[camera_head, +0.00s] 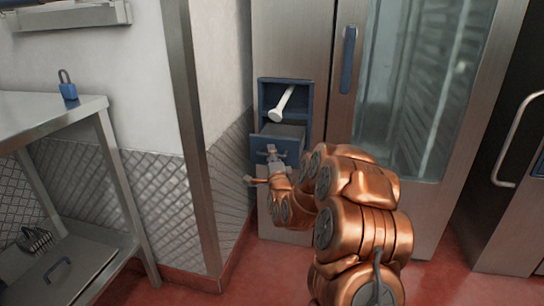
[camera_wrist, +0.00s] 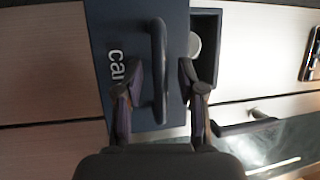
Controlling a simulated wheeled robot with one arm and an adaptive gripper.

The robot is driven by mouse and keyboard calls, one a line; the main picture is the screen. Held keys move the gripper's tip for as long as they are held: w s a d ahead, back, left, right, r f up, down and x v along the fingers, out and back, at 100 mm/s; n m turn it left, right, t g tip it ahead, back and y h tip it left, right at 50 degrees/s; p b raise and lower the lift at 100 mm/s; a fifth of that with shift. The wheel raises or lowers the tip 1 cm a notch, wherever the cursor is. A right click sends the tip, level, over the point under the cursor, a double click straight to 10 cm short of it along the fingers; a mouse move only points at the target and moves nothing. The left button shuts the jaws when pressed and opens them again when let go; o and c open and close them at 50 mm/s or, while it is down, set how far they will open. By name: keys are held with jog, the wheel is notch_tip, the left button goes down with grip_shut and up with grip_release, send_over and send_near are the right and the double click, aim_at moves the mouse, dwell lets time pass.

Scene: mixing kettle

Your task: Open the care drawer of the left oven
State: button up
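The care drawer (camera_head: 288,148) is in the left oven (camera_head: 292,35), below a blue-framed niche. It stands pulled out, with its grey inside showing behind the blue front. In the wrist view its blue front (camera_wrist: 110,25) carries partly hidden white lettering, "ca". The drawer's bar handle (camera_wrist: 160,60) lies between the fingers of my gripper (camera_wrist: 159,70). The fingers are apart, with a gap visible on both sides of the bar. In the head view my gripper (camera_head: 271,154) is at the drawer front; its fingertips are small there.
A white long-handled object (camera_head: 283,104) sits in the niche above the drawer. The oven's glass door (camera_head: 425,80) with a blue handle (camera_head: 348,60) is to the right. A metal table (camera_head: 45,118) with a blue padlock (camera_head: 68,88) stands left, beyond a wall post (camera_head: 192,130).

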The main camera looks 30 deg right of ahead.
jog(key=v, duration=0.7)
jog(key=shift+s, duration=0.2)
dwell(0.4)
